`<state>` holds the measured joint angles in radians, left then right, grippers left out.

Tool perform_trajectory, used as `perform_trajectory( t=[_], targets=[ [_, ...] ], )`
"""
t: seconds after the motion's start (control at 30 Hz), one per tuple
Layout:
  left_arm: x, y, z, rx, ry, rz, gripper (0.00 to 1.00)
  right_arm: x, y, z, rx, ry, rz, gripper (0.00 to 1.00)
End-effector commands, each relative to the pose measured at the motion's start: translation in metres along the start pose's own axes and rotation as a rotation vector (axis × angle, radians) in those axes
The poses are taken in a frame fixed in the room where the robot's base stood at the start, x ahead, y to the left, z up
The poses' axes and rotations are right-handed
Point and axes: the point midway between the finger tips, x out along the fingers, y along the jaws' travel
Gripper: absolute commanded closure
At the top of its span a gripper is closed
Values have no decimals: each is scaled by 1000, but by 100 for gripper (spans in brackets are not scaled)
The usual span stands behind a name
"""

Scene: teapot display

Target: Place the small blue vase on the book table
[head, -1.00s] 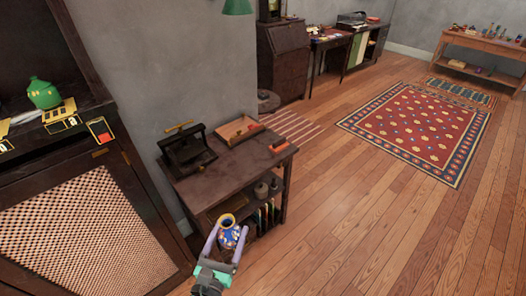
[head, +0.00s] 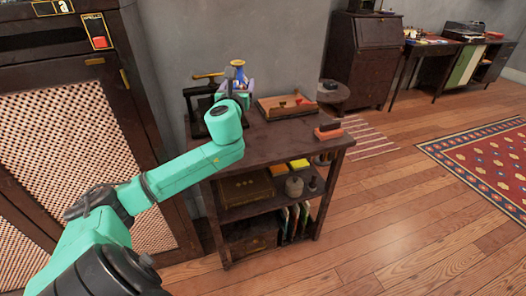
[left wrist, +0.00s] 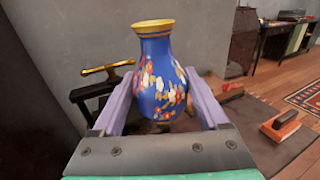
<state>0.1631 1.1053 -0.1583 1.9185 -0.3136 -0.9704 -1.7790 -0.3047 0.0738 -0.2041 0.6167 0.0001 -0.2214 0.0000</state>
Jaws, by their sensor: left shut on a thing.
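The small blue vase (left wrist: 160,75) has a gold rim and painted flowers. My left gripper (left wrist: 158,100) is shut on it, with a purple finger on each side in the left wrist view. In the head view the vase (head: 237,72) shows upright above the back part of the dark wooden table (head: 285,143), and my left gripper (head: 222,88) is largely hidden behind my wrist. The vase's base is hidden, so I cannot tell whether it touches the tabletop. Books (head: 293,221) stand on the table's lower shelf. My right gripper is not in view.
A black press-like device (head: 198,103) stands at the table's back left. A wooden tray (head: 287,107) lies at the back, and a red-based block (head: 328,131) at the right corner. The front tabletop is mostly clear. A cabinet (head: 70,130) stands left.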

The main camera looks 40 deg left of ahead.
Motion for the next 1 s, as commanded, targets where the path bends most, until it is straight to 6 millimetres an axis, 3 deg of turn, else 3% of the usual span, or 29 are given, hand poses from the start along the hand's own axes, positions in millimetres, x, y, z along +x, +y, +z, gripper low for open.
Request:
perform_trajectory(
  t=[0.07,0.3,0.4,0.7,1.0],
  targets=[
    [0,0,-31,0,9,0,89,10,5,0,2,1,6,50],
    [-1,0,-114,0,8,0,89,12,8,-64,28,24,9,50],
    [-1,0,-139,0,6,0,89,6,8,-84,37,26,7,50],
    [-1,-1,-186,0,4,-1,89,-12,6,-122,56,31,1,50],
    [-1,-1,-187,0,2,-2,89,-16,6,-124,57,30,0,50]
  ],
)
